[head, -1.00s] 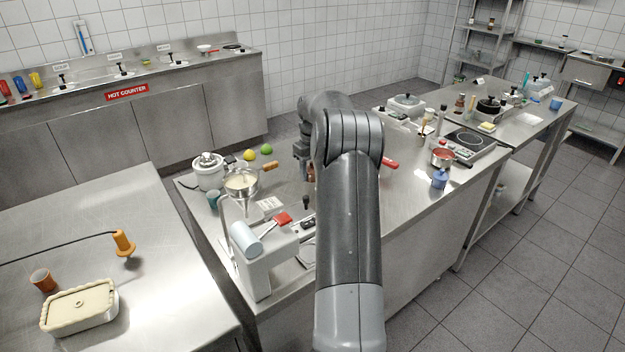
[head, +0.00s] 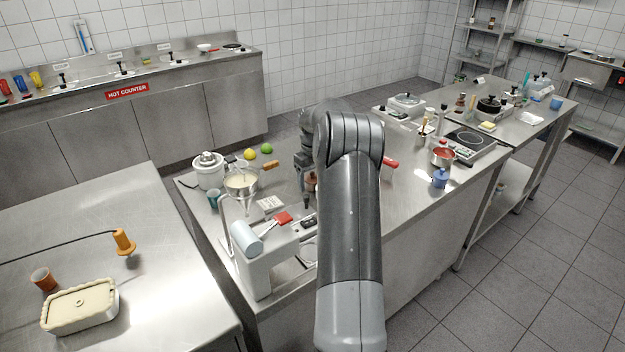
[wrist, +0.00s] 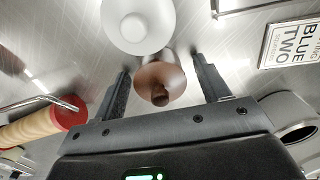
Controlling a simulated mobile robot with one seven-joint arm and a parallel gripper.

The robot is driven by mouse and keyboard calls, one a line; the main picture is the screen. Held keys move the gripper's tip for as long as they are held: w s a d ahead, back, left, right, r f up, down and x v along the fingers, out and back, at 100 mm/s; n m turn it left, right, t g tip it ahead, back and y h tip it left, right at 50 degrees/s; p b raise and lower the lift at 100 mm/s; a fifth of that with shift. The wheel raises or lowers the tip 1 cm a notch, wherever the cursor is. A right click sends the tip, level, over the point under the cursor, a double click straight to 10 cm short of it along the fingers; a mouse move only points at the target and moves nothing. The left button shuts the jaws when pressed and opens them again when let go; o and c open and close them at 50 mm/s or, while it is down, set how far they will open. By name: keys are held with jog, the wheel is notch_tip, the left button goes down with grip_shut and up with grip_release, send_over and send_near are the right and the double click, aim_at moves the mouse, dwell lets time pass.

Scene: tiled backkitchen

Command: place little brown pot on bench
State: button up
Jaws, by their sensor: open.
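The little brown pot (wrist: 160,78) has a dark knob on top. In the wrist view it sits between the two fingers of my gripper (wrist: 163,84), with a visible gap on each side. My gripper is open. In the head view the brown pot (head: 311,183) shows just left of my arm, partly hidden by it. It is over the middle steel bench (head: 400,205); I cannot tell whether it touches the top.
A white round lidded thing (wrist: 138,22) is close beyond the pot in the wrist view. A red-ended roll (wrist: 45,125) lies left, and a "BLUE TWO" card (wrist: 291,40) right. A white mixer-like machine (head: 262,262) stands at the bench's near end.

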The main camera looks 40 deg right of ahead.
jog(key=shift+r, duration=0.1)
notch_tip(320, 180, up, 12)
jog(key=shift+f, duration=0.1)
jog(key=s+a+r, duration=0.3)
jog(key=a+r, duration=0.5)
jog(key=a, duration=0.4)
jog(key=s+a+r+t, duration=0.1)
jog(key=s+a, duration=0.5)
jog(key=a, duration=0.1)
jog(key=s+a+r+t, duration=0.1)
jog(key=s+a+r, duration=0.1)
jog(key=s+a, duration=0.4)
jog(key=s+a+r+t+h, duration=0.1)
jog(key=s+a+t, duration=0.1)
jog(key=s+a, duration=0.5)
jog(key=shift+s+a+r, duration=0.25)
jog(key=shift+s+a, duration=0.1)
jog(key=shift+s, duration=0.4)
jog(key=s+a+f, duration=0.2)
jog(key=s+f, duration=0.1)
jog(key=s, duration=0.2)
jog(key=s+a+f+t+y, duration=0.1)
jog(key=s+a+f, duration=0.1)
jog(key=s, duration=0.4)
jog(key=shift+s+a+f+t, duration=0.15)
jog(key=shift+a+f+t, duration=0.2)
jog(key=shift+f, duration=0.2)
